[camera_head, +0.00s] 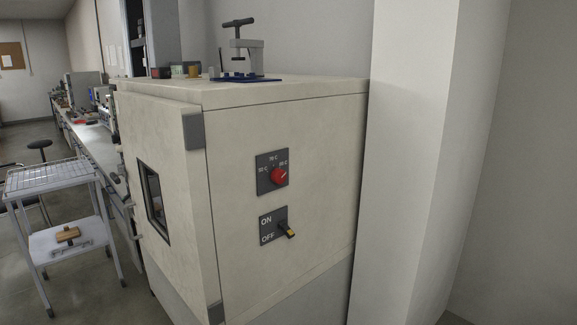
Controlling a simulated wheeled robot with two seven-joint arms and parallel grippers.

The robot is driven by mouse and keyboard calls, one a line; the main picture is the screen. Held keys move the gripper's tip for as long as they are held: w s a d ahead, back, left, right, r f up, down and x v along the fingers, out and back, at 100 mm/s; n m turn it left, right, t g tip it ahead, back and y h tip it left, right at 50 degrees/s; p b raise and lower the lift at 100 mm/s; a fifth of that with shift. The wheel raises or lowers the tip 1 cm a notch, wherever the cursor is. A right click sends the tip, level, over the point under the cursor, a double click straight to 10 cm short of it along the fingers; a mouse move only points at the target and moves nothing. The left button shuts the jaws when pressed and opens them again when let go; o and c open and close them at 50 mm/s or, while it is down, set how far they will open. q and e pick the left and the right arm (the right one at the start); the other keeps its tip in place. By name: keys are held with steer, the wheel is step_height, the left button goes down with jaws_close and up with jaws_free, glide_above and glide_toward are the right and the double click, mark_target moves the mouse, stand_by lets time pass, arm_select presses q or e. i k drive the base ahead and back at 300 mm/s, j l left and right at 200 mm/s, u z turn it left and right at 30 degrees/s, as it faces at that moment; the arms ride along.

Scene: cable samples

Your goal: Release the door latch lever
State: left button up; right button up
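A large cream cabinet (290,130) stands in the middle of the view. Its door (180,143), on the left face, is flush with the body and looks shut. The door has a small dark window (154,202) and grey hinge blocks (193,132) along its right edge. A small dark part (115,177) shows at the door's far left edge; I cannot tell whether it is the latch lever. The cabinet's right face carries a red temperature knob (279,176) and an ON/OFF switch with a yellow-tipped lever (288,232) near OFF. Neither of my grippers shows.
A press-like device (240,48) on a blue base and small items stand on the cabinet top. A wire-shelf cart (50,178) stands at the left, close to a long bench (95,140) with equipment. A white pillar (415,150) borders the cabinet's right. Floor shows between cart and cabinet.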

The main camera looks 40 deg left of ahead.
mark_target(114, 176)
steer(key=u, duration=0.45)
steer(key=j+u, duration=0.15)
steer(key=u, duration=0.8)
steer(key=j+u, duration=0.1)
steer(key=u, duration=0.85)
steer(key=i, duration=0.05)
